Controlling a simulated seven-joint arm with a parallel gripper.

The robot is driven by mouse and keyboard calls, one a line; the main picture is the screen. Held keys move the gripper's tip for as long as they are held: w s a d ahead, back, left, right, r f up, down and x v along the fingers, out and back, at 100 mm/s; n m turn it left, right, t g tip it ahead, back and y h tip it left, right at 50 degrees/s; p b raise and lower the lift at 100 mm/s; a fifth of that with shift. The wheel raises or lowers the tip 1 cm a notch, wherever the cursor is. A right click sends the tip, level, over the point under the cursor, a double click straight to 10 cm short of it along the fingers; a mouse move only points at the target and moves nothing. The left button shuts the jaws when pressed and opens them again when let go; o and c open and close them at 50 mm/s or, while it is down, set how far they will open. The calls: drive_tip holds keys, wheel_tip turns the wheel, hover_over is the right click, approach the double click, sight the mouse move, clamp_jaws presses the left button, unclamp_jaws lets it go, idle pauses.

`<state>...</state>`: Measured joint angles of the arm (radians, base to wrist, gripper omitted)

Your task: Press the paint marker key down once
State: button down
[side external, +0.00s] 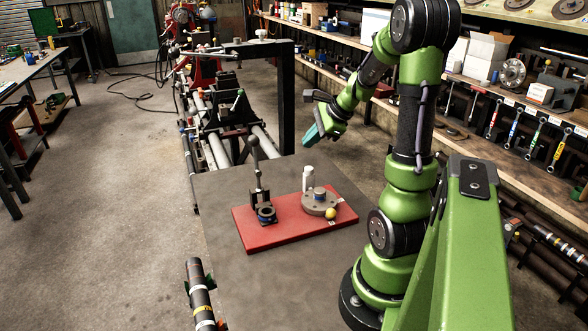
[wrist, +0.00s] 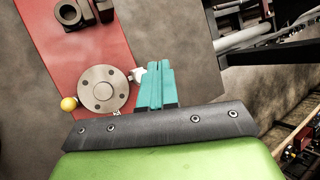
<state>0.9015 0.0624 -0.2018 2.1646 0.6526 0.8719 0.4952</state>
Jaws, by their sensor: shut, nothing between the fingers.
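A red board (side external: 270,234) lies on the grey table and carries the fixtures. A grey round flange disc (side external: 319,203) with bolt holes sits at its right part; it also shows in the wrist view (wrist: 103,91). A white upright bottle-like piece (side external: 308,178) stands behind the disc, and a yellow ball (side external: 331,213) is at its front edge; the ball also shows in the wrist view (wrist: 69,104). I cannot tell which of these is the paint marker key. My gripper (side external: 311,134), with teal fingers, is shut and empty, above and behind the board, touching nothing.
A black clamp-like fixture with a tall lever (side external: 260,190) stands on the board's left part. A black frame post (side external: 287,105) and machine with shafts are behind the table. Bare table surrounds the board.

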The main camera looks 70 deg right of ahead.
sight(310, 168)
drive_tip(key=shift+f, duration=2.45)
drive_tip(key=shift+f, duration=0.15)
drive_tip(key=shift+f, duration=0.3)
drive_tip(key=shift+f, duration=0.55)
idle(0.6)
drive_tip(key=shift+r, duration=1)
drive_tip(key=shift+r, duration=2.5)
